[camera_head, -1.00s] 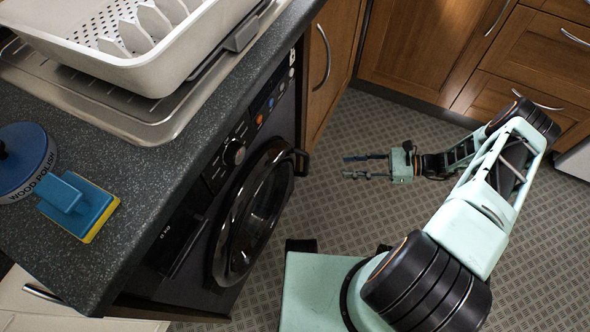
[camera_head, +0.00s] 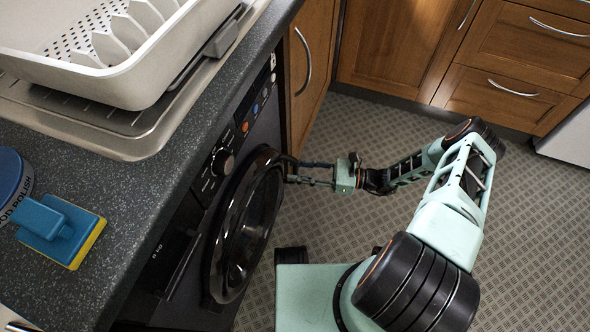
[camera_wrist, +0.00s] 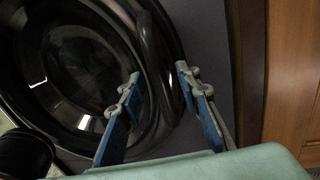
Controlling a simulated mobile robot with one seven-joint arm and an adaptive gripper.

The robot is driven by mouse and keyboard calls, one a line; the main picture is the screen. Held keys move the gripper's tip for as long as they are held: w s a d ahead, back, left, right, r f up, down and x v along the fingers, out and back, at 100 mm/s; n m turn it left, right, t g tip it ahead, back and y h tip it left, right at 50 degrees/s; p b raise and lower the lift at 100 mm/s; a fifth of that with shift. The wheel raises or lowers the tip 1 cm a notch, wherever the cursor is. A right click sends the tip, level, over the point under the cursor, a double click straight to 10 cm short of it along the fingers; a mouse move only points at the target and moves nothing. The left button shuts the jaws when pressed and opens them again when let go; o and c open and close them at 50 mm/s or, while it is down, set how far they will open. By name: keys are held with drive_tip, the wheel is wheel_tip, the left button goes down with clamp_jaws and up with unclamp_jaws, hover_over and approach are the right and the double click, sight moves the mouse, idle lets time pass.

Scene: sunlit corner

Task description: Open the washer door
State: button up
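The black washer (camera_head: 228,160) stands under the counter, and its round glossy door (camera_head: 244,226) looks shut against the front. In the wrist view the door (camera_wrist: 75,65) fills the left, with its dark curved handle (camera_wrist: 156,50) at the right rim. My gripper (camera_head: 287,171) is open at the door's upper right edge in the head view. In the wrist view my gripper (camera_wrist: 158,75) has its two blue fingers apart, with the handle lined up between their tips. I cannot tell whether they touch it.
The dark counter (camera_head: 90,185) above the washer holds a white dish rack (camera_head: 120,80) on a metal drainer and a blue sponge holder (camera_head: 60,228). Wooden cabinets (camera_head: 385,50) stand beside and behind. The patterned floor (camera_head: 335,125) is clear around my arm.

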drive_tip(key=shift+w+a, duration=0.1)
drive_tip(key=shift+a, duration=0.4)
drive_tip(key=shift+c, duration=0.2)
clamp_jaws()
